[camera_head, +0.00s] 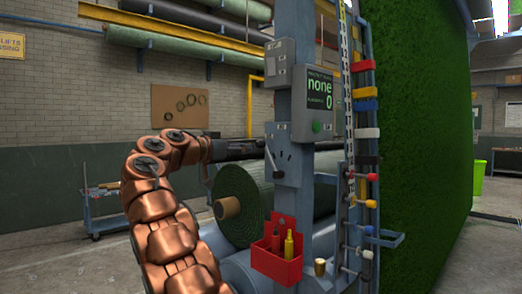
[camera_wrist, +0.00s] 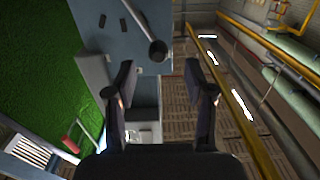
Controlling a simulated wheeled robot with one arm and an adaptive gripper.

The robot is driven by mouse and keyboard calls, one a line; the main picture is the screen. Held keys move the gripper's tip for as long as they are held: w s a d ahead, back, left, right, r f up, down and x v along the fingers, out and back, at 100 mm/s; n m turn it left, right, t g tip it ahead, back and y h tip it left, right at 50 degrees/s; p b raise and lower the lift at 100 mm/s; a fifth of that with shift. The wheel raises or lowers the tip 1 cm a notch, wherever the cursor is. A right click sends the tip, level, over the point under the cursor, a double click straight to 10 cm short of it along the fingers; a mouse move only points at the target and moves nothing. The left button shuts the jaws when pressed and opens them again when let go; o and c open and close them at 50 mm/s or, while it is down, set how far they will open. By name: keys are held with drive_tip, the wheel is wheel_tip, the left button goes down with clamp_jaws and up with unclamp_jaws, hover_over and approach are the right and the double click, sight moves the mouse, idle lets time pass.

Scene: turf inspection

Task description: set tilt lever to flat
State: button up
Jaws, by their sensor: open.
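The tilt lever (camera_head: 277,173) is a short grey shaft with a dark round knob on the face of the blue-grey post (camera_head: 291,200). In the head view it slants down to the right, knob at the lower end. In the wrist view the lever (camera_wrist: 157,49) shows its knob just beyond and between my fingertips. My gripper (camera_head: 258,148) is at the left side of the post, close to the lever. In the wrist view my gripper (camera_wrist: 158,78) is open with nothing between its fingers. Whether a finger touches the lever cannot be told.
A grey display box (camera_head: 318,103) reading "none 0" is on the post above. A red tool holder (camera_head: 276,255) hangs below, and a green turf roll (camera_head: 243,190) lies behind. A rack with coloured handles (camera_head: 366,132) and a turf wall (camera_head: 420,140) stand to the right.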

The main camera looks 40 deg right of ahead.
sight(257, 145)
drive_tip(key=shift+d+r+m, duration=0.25)
drive_tip(key=shift+d+m, duration=0.15)
drive_tip(key=d+p, duration=0.2)
drive_tip(key=d, duration=0.5)
drive_tip(key=shift+s+d, duration=0.15)
drive_tip(key=shift+c, duration=0.2)
clamp_jaws()
